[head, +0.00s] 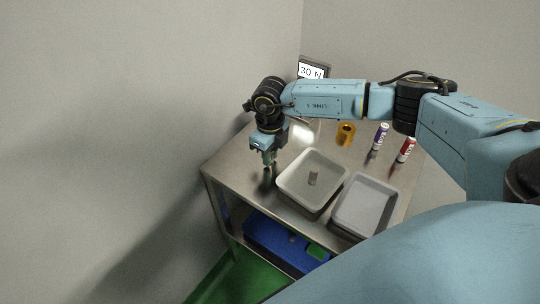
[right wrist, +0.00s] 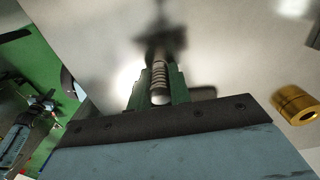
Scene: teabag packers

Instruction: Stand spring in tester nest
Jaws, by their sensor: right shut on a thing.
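My right gripper (head: 268,160) points down over the left part of the steel table. In the right wrist view its green fingers (right wrist: 158,88) are shut on a coiled metal spring (right wrist: 158,77), which stands lengthwise between them. I cannot tell whether the spring's far end touches the table. A display (head: 312,71) reading "30 N" stands at the back, partly behind my right arm. I cannot make out the tester nest clearly. My left gripper is not in view.
A pale tray (head: 291,188) holds a small grey cylindrical piece (head: 313,177). A grey tray (head: 347,212) beside it looks empty. A brass cylinder (head: 345,134), a blue-labelled tube (head: 380,136) and a red-labelled tube (head: 406,149) stand behind. A blue bin (head: 262,232) is below.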

